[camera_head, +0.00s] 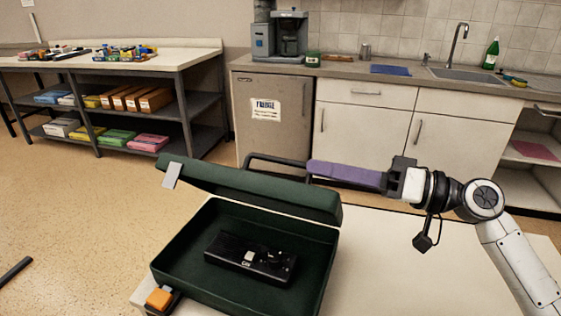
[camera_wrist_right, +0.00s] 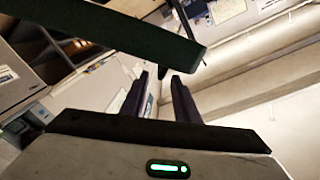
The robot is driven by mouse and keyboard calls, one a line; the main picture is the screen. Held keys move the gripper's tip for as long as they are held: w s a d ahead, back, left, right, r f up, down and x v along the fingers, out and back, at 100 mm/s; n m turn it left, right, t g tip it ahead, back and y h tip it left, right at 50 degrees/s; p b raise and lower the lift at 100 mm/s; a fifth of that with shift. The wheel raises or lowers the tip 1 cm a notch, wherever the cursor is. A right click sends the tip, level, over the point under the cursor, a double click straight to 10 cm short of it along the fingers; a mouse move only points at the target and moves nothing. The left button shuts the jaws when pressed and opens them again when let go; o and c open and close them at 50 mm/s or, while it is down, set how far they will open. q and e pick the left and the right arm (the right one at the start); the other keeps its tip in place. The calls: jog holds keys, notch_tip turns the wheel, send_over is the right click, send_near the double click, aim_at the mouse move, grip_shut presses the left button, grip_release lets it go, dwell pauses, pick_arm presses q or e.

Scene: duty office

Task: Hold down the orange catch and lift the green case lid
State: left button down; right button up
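The green case (camera_head: 320,262) stands open on a white table, with a black device (camera_head: 250,257) inside. Its green lid (camera_head: 255,190) is raised above the case body and tilted, with a pale plate at its left end. The lid's edge also crosses the right wrist view (camera_wrist_right: 120,35). The orange catch (camera_head: 159,299) is at the case's front left corner, with nothing on it. My right gripper (camera_head: 312,168) has its purple fingers behind the lid, near a black handle (camera_head: 270,160); contact cannot be told. My left gripper is not seen.
The white tabletop (camera_head: 400,265) is bare right of the case. A counter with sink (camera_head: 480,75) and a fridge (camera_head: 270,115) stand behind. A shelf bench (camera_head: 190,55) with boxes is at the back left. A dark bar (camera_head: 15,270) shows at the left edge.

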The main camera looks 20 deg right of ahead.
aim_at(288, 160)
jog(key=p+x, duration=0.2)
jog(key=x, duration=0.5)
jog(key=shift+a+r, duration=0.15)
jog(key=shift+w+a, duration=0.35)
jog(key=shift+a, duration=0.05)
grip_shut()
